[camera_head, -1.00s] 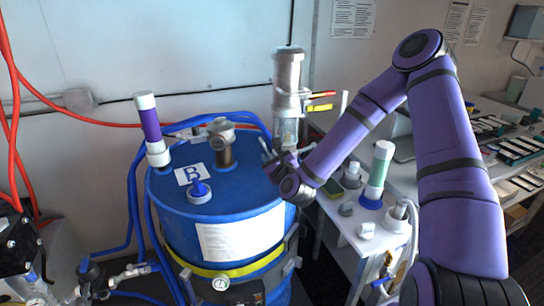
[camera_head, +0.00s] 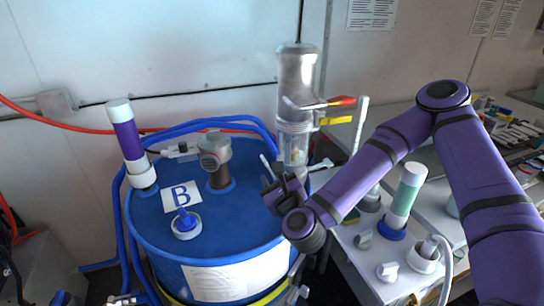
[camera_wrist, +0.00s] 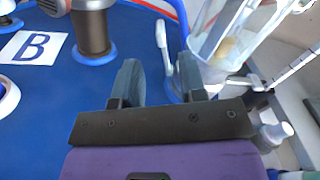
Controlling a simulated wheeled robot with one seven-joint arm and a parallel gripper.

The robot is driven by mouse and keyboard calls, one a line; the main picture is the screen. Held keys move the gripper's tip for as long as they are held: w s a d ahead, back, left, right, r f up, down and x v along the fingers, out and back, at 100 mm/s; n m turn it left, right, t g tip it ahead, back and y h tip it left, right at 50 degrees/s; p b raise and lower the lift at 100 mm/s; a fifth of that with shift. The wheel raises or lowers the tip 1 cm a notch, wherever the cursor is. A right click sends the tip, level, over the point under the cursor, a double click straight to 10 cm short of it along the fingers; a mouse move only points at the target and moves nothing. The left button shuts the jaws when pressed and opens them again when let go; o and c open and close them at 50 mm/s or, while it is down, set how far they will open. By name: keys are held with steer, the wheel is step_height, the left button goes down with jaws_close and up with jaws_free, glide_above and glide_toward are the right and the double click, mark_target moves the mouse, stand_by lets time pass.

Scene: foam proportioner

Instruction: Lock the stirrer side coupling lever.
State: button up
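The stirrer unit, a silver cylinder (camera_head: 297,80) with a clear cup (camera_head: 292,148) below it, stands at the drum's back right edge. A slim white lever (camera_head: 267,166) sticks up left of the cup; it also shows in the wrist view (camera_wrist: 162,38), upright, just beyond the fingers. Another pale lever (camera_head: 320,165) points right from the cup's base. I cannot tell which is the stirrer side one. My gripper (camera_head: 274,180) is low in front of the cup. In the wrist view its fingers (camera_wrist: 160,80) are apart with nothing between them.
The blue drum (camera_head: 160,215) carries a purple-and-white tube (camera_head: 129,143), a grey-brown fitting (camera_head: 217,160) and a blue-and-white cap (camera_head: 186,224). A white side table (camera_head: 352,262) with a green-and-white tube (camera_head: 407,192) is at right.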

mark_target(266, 163)
steer(key=x, duration=0.9)
jaws_close()
